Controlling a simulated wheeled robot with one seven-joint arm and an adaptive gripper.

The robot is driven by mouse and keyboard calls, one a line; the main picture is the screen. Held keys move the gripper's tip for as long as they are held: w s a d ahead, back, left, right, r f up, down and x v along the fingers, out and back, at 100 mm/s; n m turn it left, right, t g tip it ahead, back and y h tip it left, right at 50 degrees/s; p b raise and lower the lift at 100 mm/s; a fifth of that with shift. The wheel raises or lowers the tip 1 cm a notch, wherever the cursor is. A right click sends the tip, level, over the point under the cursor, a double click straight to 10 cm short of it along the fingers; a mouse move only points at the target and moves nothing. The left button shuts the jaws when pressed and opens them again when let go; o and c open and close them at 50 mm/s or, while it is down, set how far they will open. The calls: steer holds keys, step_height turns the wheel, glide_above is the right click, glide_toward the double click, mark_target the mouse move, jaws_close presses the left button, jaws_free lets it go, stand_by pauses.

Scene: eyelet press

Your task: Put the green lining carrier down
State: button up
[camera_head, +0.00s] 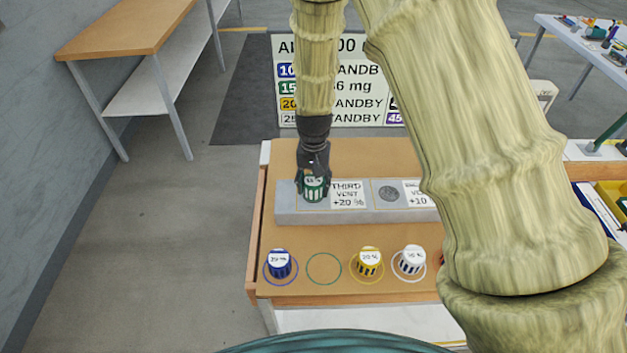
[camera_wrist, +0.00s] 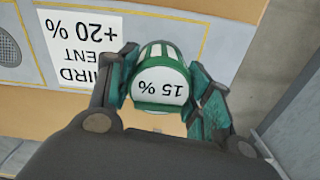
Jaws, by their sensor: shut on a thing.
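The green lining carrier (camera_head: 314,188) is a small green-and-white striped cylinder with a white top. In the wrist view its top reads "15 %" and the carrier (camera_wrist: 161,88) sits between my fingers. My gripper (camera_head: 313,183) is shut on it at the left end of a grey block (camera_head: 300,213), left of the "THIRD VENT +20 %" label (camera_head: 347,194). I cannot tell whether the carrier's underside touches the block. An empty green ring (camera_head: 324,268) is marked on the wooden table in front of the block.
Blue (camera_head: 280,264), yellow (camera_head: 369,261) and white (camera_head: 411,260) carriers stand in their rings along the table front (camera_head: 345,287). A round grey vent (camera_head: 389,193) lies right of the label. A board with printed readings (camera_head: 345,125) stands behind. My arm hides the right side.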

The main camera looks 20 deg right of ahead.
steer(key=shift+f, duration=0.15)
steer(key=o, duration=1.1)
steer(key=shift+c, duration=0.2)
step_height(320, 180, up, 12)
steer(key=b, duration=0.4)
steer(key=shift+r, duration=0.2)
